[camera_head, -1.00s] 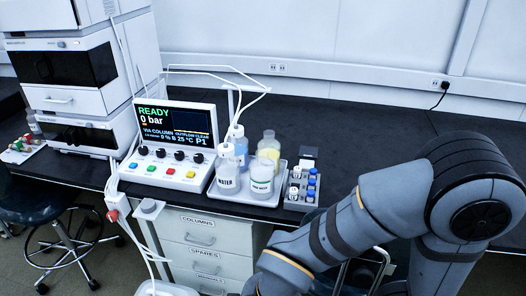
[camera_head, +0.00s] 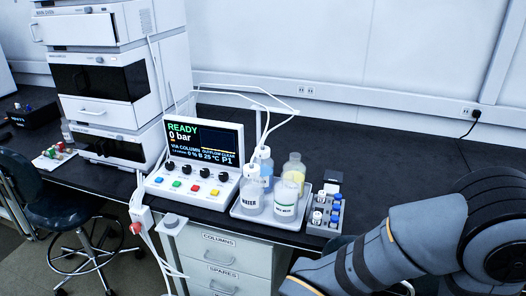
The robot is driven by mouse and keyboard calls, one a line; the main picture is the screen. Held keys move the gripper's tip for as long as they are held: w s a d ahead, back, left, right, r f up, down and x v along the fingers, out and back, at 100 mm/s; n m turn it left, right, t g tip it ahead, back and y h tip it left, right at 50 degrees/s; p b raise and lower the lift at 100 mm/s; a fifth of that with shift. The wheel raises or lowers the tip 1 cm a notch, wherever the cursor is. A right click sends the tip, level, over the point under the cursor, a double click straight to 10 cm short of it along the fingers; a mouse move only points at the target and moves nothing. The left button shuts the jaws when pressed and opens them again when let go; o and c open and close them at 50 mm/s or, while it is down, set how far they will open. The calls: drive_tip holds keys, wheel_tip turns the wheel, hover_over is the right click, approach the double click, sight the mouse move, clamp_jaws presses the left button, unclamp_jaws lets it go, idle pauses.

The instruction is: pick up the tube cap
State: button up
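A grey rack (camera_head: 322,222) stands at the right end of the equipment on the black bench. It holds several small vials or tubes with white and blue caps (camera_head: 336,205). I cannot tell which of these is the tube cap. A small tray at the far left also holds coloured caps or fittings (camera_head: 58,151), too small to make out. My grey arm fills the lower right, to the right of the rack. My gripper is outside the picture.
A white tray (camera_head: 240,213) holds several bottles left of the rack. A control panel (camera_head: 196,185) stands beside it, with a stacked instrument (camera_head: 105,85) behind left. Thin tubes arch above the bottles. The bench (camera_head: 400,135) is clear at the back right. A stool (camera_head: 50,208) stands at left.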

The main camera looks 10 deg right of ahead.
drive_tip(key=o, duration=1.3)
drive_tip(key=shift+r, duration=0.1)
